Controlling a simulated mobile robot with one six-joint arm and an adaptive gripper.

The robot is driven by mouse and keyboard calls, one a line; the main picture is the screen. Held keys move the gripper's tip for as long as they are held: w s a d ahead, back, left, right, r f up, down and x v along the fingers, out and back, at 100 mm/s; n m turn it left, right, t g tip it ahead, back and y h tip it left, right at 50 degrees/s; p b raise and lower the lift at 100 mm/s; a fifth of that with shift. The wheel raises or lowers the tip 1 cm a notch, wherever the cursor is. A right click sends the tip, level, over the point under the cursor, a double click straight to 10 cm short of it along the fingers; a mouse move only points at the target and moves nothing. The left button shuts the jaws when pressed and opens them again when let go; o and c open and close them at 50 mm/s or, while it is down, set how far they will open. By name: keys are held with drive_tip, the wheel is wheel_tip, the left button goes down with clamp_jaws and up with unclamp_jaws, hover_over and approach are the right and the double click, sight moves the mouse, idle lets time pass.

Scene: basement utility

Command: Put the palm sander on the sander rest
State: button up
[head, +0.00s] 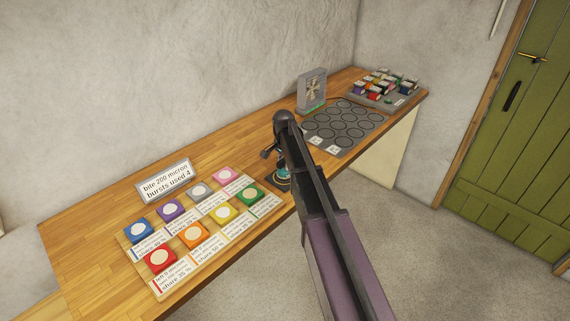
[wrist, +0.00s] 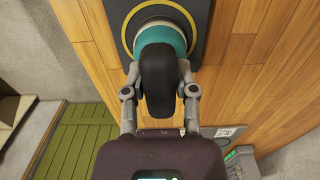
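The palm sander (wrist: 160,78) has a black grip and a teal body. It stands upright on a dark plate with a yellow ring (wrist: 128,34), which looks like the sander rest; the sander's foot lies inside the ring. In the head view the sander (head: 285,174) shows only as a bit of teal at the bench's front edge, mostly hidden by my arm. My gripper (wrist: 160,86) is over it, with one finger on each side of the black grip. The fingers are drawn in and appear to clamp it; the exact contact is hard to see.
Coloured blocks with labels lie on a board (head: 130,254) at the bench's left, with a sign (head: 164,181) behind. To the right are a dark mat of circles (head: 342,126), a grey stand (head: 311,91) and a tray (head: 399,101) of small blocks.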

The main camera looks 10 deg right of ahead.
drive_tip(key=o, duration=0.3)
drive_tip(key=shift+o, duration=0.2)
drive_tip(key=shift+r, duration=0.25)
wheel_tip(320, 180, up, 12)
drive_tip(key=p, duration=1.2)
drive_tip(key=shift+f, duration=0.1)
idle(0.5)
drive_tip(key=s+n, duration=1)
drive_tip(key=s, duration=1.9)
drive_tip(key=shift+s+d+n, duration=0.15)
drive_tip(key=shift+d+n, duration=0.25)
